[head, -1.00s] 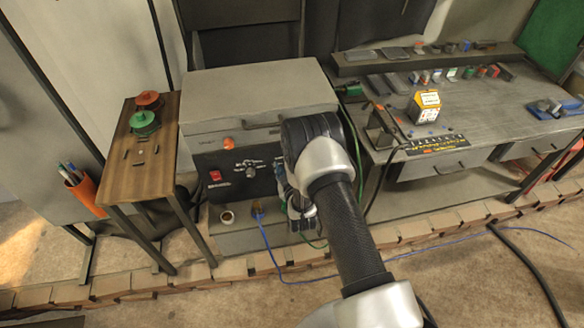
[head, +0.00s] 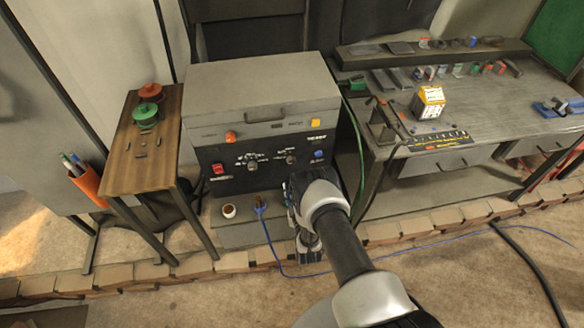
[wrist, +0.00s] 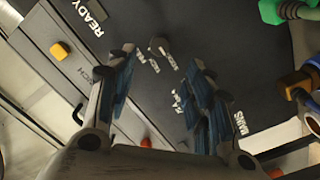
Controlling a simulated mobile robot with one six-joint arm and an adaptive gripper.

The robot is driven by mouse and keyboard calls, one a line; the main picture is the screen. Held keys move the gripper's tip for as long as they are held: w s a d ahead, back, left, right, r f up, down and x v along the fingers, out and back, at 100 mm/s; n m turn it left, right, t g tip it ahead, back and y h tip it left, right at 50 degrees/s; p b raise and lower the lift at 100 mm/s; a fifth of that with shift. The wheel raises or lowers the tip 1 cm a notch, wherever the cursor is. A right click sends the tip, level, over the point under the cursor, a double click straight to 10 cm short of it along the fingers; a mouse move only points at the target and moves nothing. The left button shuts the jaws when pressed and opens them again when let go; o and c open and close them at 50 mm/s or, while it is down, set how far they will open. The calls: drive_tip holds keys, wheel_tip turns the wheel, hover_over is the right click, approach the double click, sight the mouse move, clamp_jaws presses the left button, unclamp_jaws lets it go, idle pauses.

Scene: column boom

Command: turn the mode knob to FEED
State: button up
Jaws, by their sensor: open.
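The machine's black control panel (head: 235,180) shows in the head view. It carries a dark knob (head: 252,165) left of centre and another dark knob (head: 290,158) further right, each with small white markings. I cannot read which is the mode knob. In the wrist view my gripper (wrist: 160,72) is open and empty, its blue-padded fingers spread over the panel. A dark knob (wrist: 158,46) with white labels lies just beyond the gap between the fingertips. I see no clear contact. The labels, including any FEED mark, are too small or blurred to read surely.
The panel also has a red switch (head: 218,169) and a blue button (head: 319,154); orange (head: 231,136) and amber (head: 316,122) knobs sit above. A small cup (head: 228,211) stands on the ledge below. A wooden side table (head: 140,165) and a workbench (head: 490,135) flank the machine.

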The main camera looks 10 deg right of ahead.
sight(292, 163)
drive_tip(key=w+b, duration=0.1)
drive_tip(key=w, duration=0.4)
drive_tip(key=w+b, duration=0.1)
drive_tip(key=w, duration=0.3)
drive_tip(key=shift+w+d, duration=0.2)
drive_tip(key=shift+w, duration=0.15)
drive_tip(key=shift+c, duration=0.3)
drive_tip(key=c, duration=1)
